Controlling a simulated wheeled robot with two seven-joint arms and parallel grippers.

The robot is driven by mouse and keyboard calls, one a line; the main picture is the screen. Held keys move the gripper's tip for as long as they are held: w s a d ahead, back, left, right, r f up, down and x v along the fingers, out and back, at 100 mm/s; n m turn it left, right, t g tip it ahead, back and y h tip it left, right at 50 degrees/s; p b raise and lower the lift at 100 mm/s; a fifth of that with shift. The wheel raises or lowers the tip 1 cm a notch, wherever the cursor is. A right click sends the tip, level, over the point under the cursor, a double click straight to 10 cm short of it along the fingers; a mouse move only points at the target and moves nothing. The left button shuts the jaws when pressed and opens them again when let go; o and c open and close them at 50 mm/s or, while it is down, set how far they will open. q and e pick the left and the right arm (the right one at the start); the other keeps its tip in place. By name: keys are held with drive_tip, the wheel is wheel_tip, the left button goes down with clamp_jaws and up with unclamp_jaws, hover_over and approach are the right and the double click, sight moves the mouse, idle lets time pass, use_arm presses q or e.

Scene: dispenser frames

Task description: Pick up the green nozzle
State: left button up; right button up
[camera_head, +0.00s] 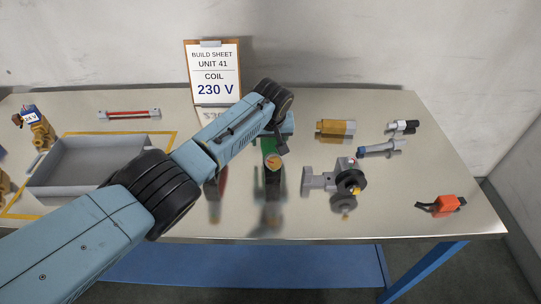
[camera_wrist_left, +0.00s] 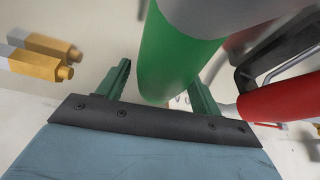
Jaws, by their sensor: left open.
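The green nozzle (camera_head: 270,147) stands near the middle of the table in the head view, partly hidden by my left arm. In the left wrist view its green body (camera_wrist_left: 175,55) is large and lies between the two fingers of my left gripper (camera_wrist_left: 160,84). The fingers are open, one on each side; I cannot tell whether either touches it. In the head view the left gripper (camera_head: 286,124) is at the nozzle's upper end, its fingers mostly hidden. My right gripper is not in view.
A red part (camera_wrist_left: 285,100) stands close beside the nozzle, mostly behind my arm in the head view. A grey valve-like fitting (camera_head: 325,180) is to the right, with a brass part (camera_head: 335,129) behind. A grey tray (camera_head: 85,155) is left; an orange part (camera_head: 446,204) lies far right.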

use_arm(q)
drive_tip(key=shift+f, duration=0.1)
drive_tip(key=shift+w, duration=0.1)
clamp_jaws()
wheel_tip(320, 180, up, 10)
drive_tip(key=shift+r+p, duration=0.15)
drive_tip(key=shift+p, duration=0.75)
drive_tip(key=shift+p, duration=0.7)
drive_tip(key=shift+f+b, duration=0.9)
drive_tip(key=shift+f, duration=1.6)
drive_tip(key=shift+f+b, duration=1.25)
drive_tip(key=shift+f, duration=1.25)
